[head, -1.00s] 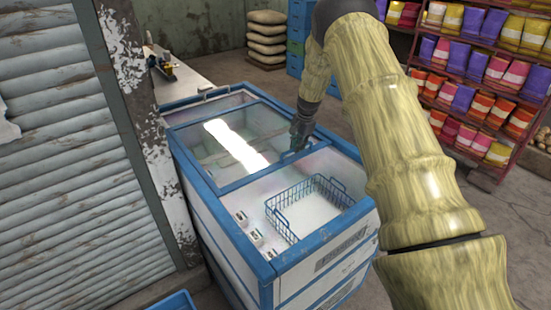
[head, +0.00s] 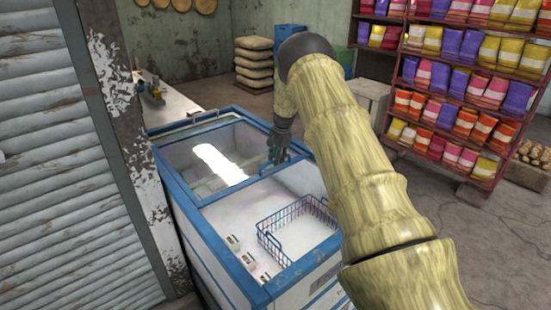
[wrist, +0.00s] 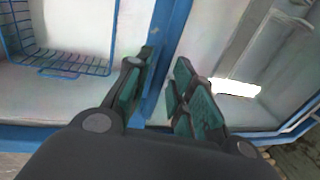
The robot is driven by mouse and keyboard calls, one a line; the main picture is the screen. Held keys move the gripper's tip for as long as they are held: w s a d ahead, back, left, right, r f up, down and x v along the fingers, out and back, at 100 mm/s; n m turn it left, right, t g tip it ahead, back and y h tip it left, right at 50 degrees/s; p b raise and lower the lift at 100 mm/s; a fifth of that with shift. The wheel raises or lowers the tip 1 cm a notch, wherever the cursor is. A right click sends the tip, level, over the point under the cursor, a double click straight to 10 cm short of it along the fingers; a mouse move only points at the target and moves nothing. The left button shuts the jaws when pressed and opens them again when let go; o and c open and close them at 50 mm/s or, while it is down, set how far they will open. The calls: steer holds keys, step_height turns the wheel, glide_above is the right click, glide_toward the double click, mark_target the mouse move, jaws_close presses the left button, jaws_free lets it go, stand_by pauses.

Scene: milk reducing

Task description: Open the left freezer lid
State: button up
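The chest freezer (head: 233,268) has a blue rim and white walls. A framed glass lid (head: 180,155) with a bright reflection covers its far part in the head view. The near part shows its white inside. My gripper (head: 277,158) is at the lid's blue crossbar (head: 235,188), towards its right end. In the wrist view my gripper (wrist: 163,72) has its fingers apart, with the blue bar (wrist: 170,40) seen between them. I cannot tell whether either finger touches the bar.
A blue wire basket (head: 270,243) sits in the near part of the freezer. A peeling post (head: 125,110) and shutter stand close on the left. A red shelf (head: 465,70) of colourful packets stands at the right. Bare floor (head: 480,240) lies in front of it.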

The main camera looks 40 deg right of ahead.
steer(key=shift+a, duration=0.1)
steer(key=shift+r, duration=0.6)
steer(key=r, duration=0.3)
steer(key=s+r, duration=0.1)
steer(key=r, duration=0.3)
steer(key=s+r, duration=0.1)
steer(key=r, duration=0.2)
steer(key=shift+s+r, duration=0.15)
steer(key=shift+r, duration=0.1)
